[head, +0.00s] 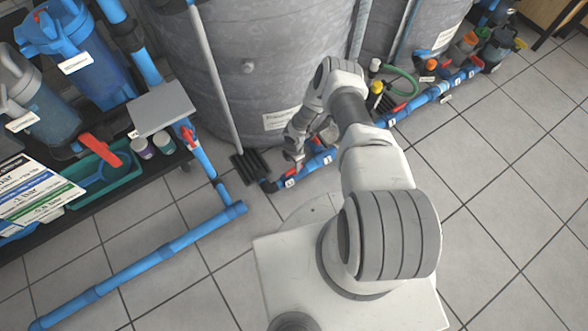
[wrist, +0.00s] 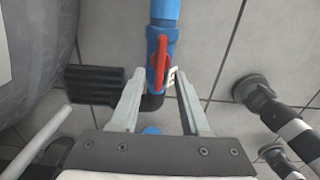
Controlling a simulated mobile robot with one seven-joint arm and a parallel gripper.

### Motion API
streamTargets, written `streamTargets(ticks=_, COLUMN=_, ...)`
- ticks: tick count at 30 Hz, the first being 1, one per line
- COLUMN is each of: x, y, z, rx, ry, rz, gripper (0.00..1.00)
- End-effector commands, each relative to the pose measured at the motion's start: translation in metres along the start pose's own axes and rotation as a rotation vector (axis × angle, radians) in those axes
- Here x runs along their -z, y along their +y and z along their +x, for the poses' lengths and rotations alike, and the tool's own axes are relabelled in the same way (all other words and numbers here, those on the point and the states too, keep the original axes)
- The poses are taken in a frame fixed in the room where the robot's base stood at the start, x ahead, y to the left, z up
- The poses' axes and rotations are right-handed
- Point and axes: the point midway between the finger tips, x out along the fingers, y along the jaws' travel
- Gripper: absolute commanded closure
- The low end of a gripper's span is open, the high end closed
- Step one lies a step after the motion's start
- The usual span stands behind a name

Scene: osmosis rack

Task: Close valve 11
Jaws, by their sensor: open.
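In the wrist view a red valve handle (wrist: 160,57) sits on a blue pipe (wrist: 165,10) and lies roughly along it. A small white tag (wrist: 172,76) is beside it; its number is too small to read. My gripper (wrist: 160,74) is open, with one finger on each side of the pipe and the lower end of the handle between the tips. I cannot tell whether the fingers touch it. In the head view my gripper (head: 293,160) is low over the blue floor pipe (head: 315,162), partly hiding the valve there. Which valve is number 11 cannot be read.
A large grey tank (head: 250,70) stands close behind the gripper. A black ribbed block (head: 250,165) lies beside the pipe end. More valves and a green hose (head: 405,85) are farther right. Another blue pipe (head: 150,262) crosses the floor at left. Tiles at right are clear.

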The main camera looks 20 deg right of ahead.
Motion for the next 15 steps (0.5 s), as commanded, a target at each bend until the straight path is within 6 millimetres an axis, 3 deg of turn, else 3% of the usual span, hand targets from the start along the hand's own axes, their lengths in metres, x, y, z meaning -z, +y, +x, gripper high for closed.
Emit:
streamTargets(ticks=1, x=0.000, y=-0.001, z=0.013, rx=0.000, ry=0.001, rz=0.002, gripper=0.54)
streamTargets(ticks=6, x=0.000, y=0.000, z=0.030, rx=0.000, ry=0.000, rz=0.001, gripper=0.54)
streamTargets(ticks=15, x=0.000, y=0.000, z=0.034, rx=0.000, ry=0.000, rz=0.000, gripper=0.54)
